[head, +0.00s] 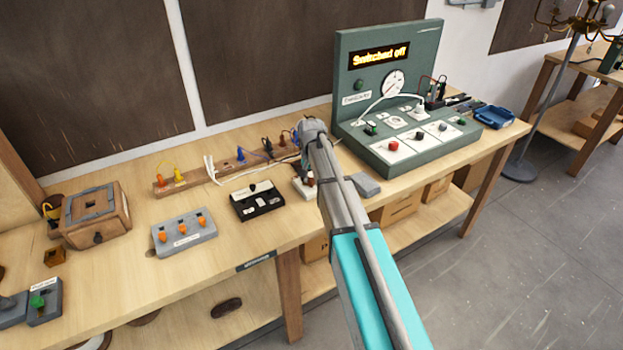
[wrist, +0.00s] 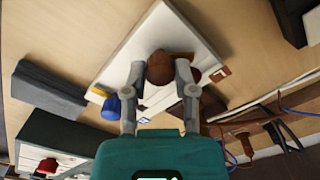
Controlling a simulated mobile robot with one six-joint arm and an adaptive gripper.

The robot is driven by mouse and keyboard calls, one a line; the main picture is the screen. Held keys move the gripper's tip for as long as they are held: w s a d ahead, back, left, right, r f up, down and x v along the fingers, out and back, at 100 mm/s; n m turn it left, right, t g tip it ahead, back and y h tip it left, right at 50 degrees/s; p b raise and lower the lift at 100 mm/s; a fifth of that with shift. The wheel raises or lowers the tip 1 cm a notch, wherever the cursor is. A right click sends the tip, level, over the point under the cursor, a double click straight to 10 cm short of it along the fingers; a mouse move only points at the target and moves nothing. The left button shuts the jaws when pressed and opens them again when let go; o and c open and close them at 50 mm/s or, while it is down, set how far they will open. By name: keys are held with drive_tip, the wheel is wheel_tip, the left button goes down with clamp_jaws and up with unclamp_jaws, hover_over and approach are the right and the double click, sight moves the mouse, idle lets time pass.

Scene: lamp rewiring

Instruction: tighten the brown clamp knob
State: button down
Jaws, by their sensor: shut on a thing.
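The brown clamp knob (wrist: 161,69) is a round brown cap on a white block (wrist: 150,35), near the middle of the wrist view. My gripper (wrist: 160,75) is shut on the knob, with one finger on each side of it. The knob's underside and its seat on the block are hidden. On the same block are a blue knob (wrist: 112,107) beside my left finger and a reddish-brown part behind my right finger. In the head view my arm covers part of the white block (head: 300,190), and my fingertips are hidden.
In the head view, a black switch box (head: 258,203) stands left of the white block and a grey block (head: 364,185) right of it. The green console (head: 440,155) reads "Switched off". A wooden rail (head: 205,175) with coloured clips and cables runs behind. Bare bench lies in front.

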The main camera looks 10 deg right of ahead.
drive_tip(key=m, duration=0.4)
drive_tip(key=shift+w+d+m, duration=0.1)
drive_tip(key=shift+m, duration=0.3)
drive_tip(key=m, duration=0.4)
drive_tip(key=shift+m, duration=0.3)
drive_tip(key=c, duration=0.7)
unclamp_jaws()
drive_tip(key=shift+n, duration=0.5)
